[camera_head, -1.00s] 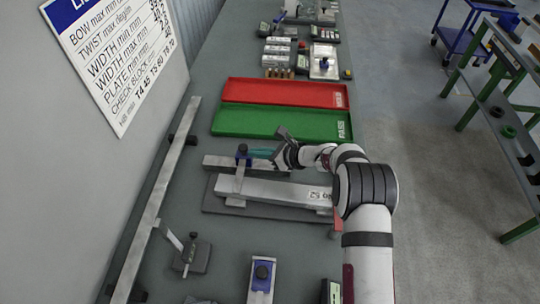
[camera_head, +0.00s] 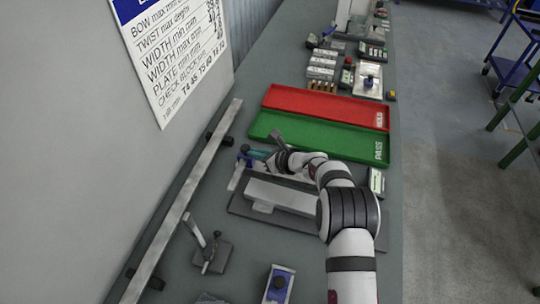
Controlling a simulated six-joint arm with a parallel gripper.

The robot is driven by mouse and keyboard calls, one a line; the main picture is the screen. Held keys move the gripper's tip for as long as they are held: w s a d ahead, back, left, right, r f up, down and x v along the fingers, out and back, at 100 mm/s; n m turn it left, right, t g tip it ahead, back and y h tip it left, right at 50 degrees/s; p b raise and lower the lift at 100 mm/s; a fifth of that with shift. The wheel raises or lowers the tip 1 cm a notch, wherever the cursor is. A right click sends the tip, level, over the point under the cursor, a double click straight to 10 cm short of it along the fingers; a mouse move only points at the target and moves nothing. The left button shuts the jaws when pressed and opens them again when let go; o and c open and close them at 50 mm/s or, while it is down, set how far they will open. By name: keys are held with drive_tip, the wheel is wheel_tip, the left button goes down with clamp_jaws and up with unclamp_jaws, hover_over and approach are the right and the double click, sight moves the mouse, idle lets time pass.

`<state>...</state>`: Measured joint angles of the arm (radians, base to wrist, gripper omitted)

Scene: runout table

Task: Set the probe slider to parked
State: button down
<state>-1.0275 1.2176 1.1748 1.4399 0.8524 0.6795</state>
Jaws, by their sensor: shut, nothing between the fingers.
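The probe slider is a light metal arm (camera_head: 236,178) with a blue knob (camera_head: 244,151) on top. It sits at the left end of its rail (camera_head: 298,177), beyond the left end of the grey metal bar (camera_head: 285,196), and its arm no longer lies across that bar. The bar rests on a dark base plate (camera_head: 300,219). My gripper and wrist hide part of the rail.
A green PASS tray (camera_head: 330,143) and a red HOLD tray (camera_head: 330,108) lie behind. A long metal rail (camera_head: 190,190) runs along the left. A small lever stand (camera_head: 212,257) and a blue-topped block (camera_head: 279,284) stand in front. A small device (camera_head: 377,182) is right.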

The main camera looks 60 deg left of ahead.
drive_tip(key=shift+s+a+r, duration=0.15)
drive_tip(key=shift+s+a, duration=0.15)
drive_tip(key=shift+d, duration=0.15)
drive_tip(key=w+d+r+n+h, duration=0.1)
drive_tip(key=w+d+r, duration=0.1)
drive_tip(key=d+r, duration=0.55)
drive_tip(key=w+d+r+n+t, duration=0.1)
drive_tip(key=w+d+r+n, duration=0.2)
drive_tip(key=d, duration=0.8)
drive_tip(key=w+d+r+h, duration=0.1)
drive_tip(key=w+d+r, duration=0.1)
drive_tip(key=d+r, duration=0.6)
drive_tip(key=s+d+n+t+h, duration=0.1)
drive_tip(key=s+d, duration=0.3)
drive_tip(key=d, duration=0.6)
drive_tip(key=s+d+n+t+h, duration=0.1)
drive_tip(key=s+d+h, duration=0.3)
drive_tip(key=d, duration=0.7)
drive_tip(key=s+d+n+h, duration=0.2)
drive_tip(key=s+d, duration=0.3)
drive_tip(key=d, duration=0.6)
drive_tip(key=shift+s+f+n+t+h, duration=0.15)
drive_tip(key=shift+f+n+t+h, duration=0.15)
drive_tip(key=shift+f+t, duration=0.1)
